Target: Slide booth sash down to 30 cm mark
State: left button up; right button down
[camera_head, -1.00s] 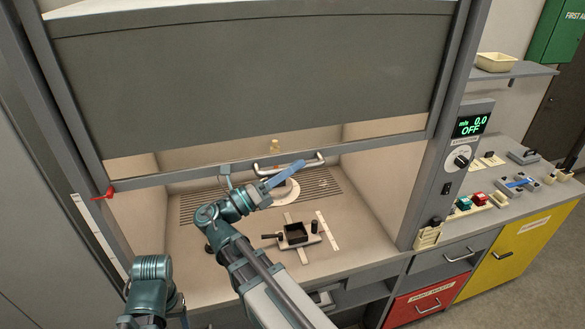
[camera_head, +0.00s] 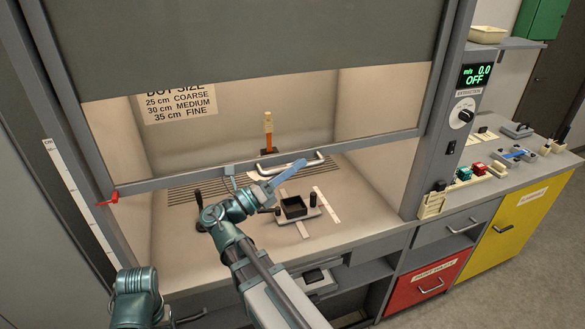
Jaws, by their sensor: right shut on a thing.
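The booth sash is a clear pane under a grey panel (camera_head: 260,35), with a grey bottom rail (camera_head: 375,142). Its pale bar handle (camera_head: 318,158) is on the rail. My right gripper (camera_head: 284,174), with blue fingers, is shut on the handle; the exact contact is hard to see. A red pointer (camera_head: 113,198) at the rail's left end lies beside a white scale strip (camera_head: 72,195), below the strip's top. The scale marks are too small to read. My left arm shows at lower left; its gripper is out of view.
A sign (camera_head: 180,103) inside lists 25 cm coarse, 30 cm medium, 35 cm fine. A control panel (camera_head: 470,100) reading OFF stands at right.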

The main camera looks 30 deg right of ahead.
pick_arm(q)
jog(key=shift+f+b, duration=2)
jog(key=shift+f, duration=0.7)
pick_arm(e)
jog(key=shift+f, duration=2.65)
jog(key=c, duration=0.8)
grip_release()
pick_arm(q)
jog(key=shift+f+b, duration=2.15)
jog(key=shift+b, duration=0.05)
pick_arm(e)
jog(key=v, duration=1.4)
jog(key=shift+r, duration=0.1)
